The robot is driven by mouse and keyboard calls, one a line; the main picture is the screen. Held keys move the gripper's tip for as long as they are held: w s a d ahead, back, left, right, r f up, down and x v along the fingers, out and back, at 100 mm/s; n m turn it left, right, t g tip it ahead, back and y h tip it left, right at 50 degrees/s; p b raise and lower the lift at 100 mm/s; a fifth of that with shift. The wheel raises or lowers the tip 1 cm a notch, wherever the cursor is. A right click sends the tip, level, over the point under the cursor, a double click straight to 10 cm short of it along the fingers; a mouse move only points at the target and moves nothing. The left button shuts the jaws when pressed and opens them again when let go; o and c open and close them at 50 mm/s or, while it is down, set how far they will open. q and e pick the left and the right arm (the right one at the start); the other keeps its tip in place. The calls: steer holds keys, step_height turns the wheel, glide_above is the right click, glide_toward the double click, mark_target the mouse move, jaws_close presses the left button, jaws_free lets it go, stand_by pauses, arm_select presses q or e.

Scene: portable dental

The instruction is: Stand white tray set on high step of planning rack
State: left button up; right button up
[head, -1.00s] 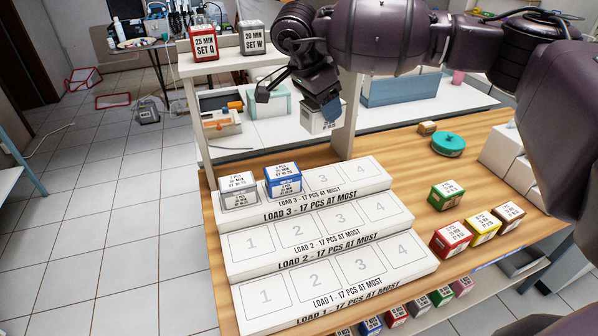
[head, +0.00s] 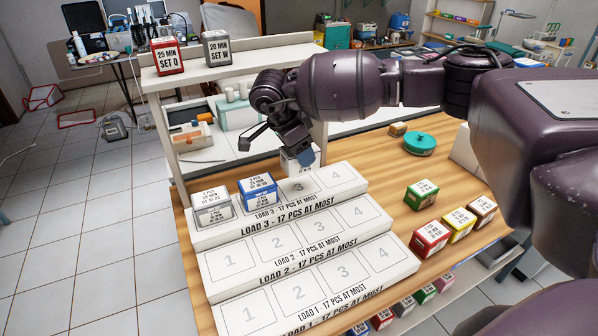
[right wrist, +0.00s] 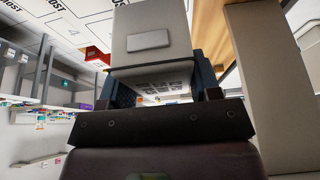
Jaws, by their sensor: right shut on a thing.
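The white tray set (head: 297,164) is a small white box, held in my right gripper (head: 303,156) over slot 3 of the high step. In the right wrist view the white box (right wrist: 150,48) sits between the two fingers (right wrist: 160,88). I cannot tell whether its base touches the step. The planning rack (head: 335,206) is white with three steps; the high step reads LOAD 3. A grey-and-white box (head: 213,208) stands on its slot 1 and a blue-and-white box (head: 259,192) on slot 2. Slot 4 is empty. My left gripper is not in view.
The middle and low steps are bare. Green (head: 421,194), red (head: 430,239), yellow (head: 459,224) and brown (head: 482,210) boxes stand on the wooden table to the right. A shelf (head: 262,56) behind the rack bears SET Q (head: 168,57) and SET W (head: 217,48).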

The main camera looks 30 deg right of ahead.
mark_target(299, 171)
steer(key=shift+f, duration=3.05)
steer(key=shift+f+b, duration=0.1)
steer(key=shift+b, duration=0.2)
steer(key=o, duration=1)
steer(key=shift+o, duration=0.2)
steer(key=v, duration=1.2)
steer(key=shift+p, duration=0.35)
